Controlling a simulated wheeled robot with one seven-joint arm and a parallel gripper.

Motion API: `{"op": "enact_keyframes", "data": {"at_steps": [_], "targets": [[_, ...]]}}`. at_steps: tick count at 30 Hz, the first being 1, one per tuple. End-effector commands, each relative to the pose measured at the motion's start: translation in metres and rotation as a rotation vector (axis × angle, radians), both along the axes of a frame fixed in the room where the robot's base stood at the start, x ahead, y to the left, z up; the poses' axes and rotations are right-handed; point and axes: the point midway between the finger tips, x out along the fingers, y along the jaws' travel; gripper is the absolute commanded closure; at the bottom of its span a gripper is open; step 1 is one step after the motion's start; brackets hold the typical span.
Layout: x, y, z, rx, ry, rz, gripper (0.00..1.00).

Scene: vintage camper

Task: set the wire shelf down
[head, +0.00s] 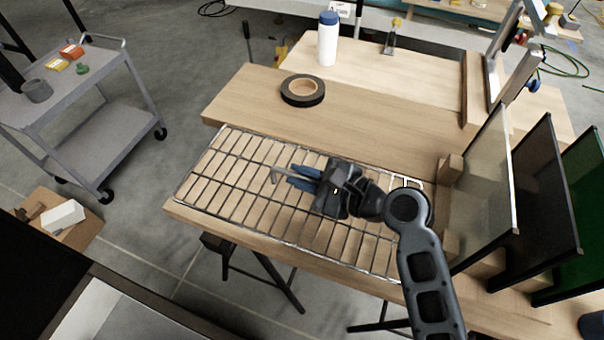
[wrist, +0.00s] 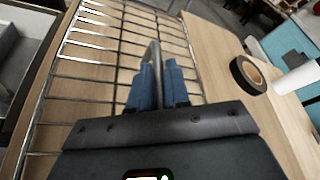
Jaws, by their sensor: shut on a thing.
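The wire shelf (head: 236,196) is a flat silver grid over the front part of the wooden table, overhanging its left edge slightly. It also fills the left and middle of the wrist view (wrist: 75,88). My gripper (head: 283,176) is above the middle of the shelf, with its blue fingers shut on a metal bar of the wire shelf. The fingers also show in the wrist view (wrist: 158,80), on either side of that bar. The shelf looks roughly level with the tabletop; I cannot tell whether it touches the wood. My arm hides part of its right side.
The wooden table (head: 235,95) has free room behind the shelf. A black tape roll (head: 302,90) and a white bottle (head: 327,40) stand farther back. Upright framed panels (head: 480,190) line the right side. A grey cart (head: 95,120) stands at the left.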

Motion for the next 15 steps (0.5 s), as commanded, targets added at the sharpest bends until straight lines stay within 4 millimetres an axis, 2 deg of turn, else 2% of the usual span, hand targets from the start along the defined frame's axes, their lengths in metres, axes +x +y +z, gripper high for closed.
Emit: {"op": "enact_keyframes", "data": {"at_steps": [15], "targets": [[0.0003,0.0000,-0.0088,0.001,-0.001,0.000,1.00]]}}
